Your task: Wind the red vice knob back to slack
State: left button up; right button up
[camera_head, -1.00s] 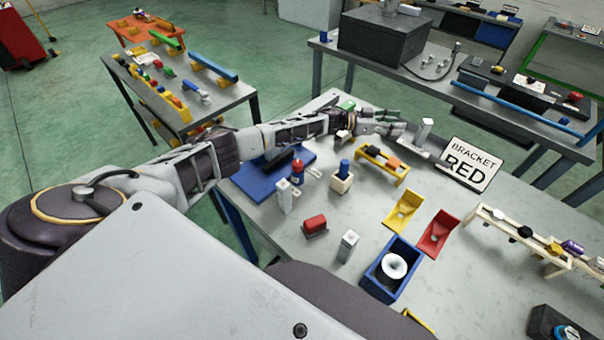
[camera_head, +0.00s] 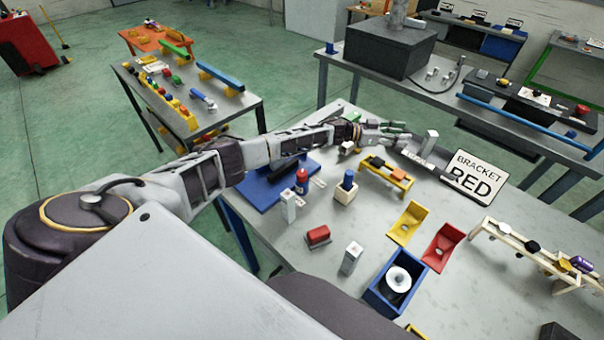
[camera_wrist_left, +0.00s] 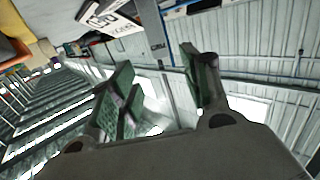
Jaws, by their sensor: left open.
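My left gripper (camera_head: 402,133) is at the far side of the grey table, open, with nothing seen between its fingers. Its spread fingers also show in the left wrist view (camera_wrist_left: 160,95), pointing toward the far wall. A grey tray-like fixture with a pale upright block (camera_head: 432,140) is close to the right of the fingers; contact cannot be told. I cannot pick out the vice knob for certain. A small red upright piece (camera_head: 302,180) stands by the blue board, nearer than my gripper. A red block on a dark base (camera_head: 317,236) lies nearer still. My right gripper is not in view.
A sign reading BRACKET RED (camera_head: 474,178) stands right of the gripper. A yellow stand (camera_head: 398,181), yellow and red brackets (camera_head: 443,246) and a blue box (camera_head: 373,300) are on the table. The back bench (camera_head: 350,62) lies beyond.

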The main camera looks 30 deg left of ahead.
pick_arm(q)
jog(key=shift+o, duration=0.6)
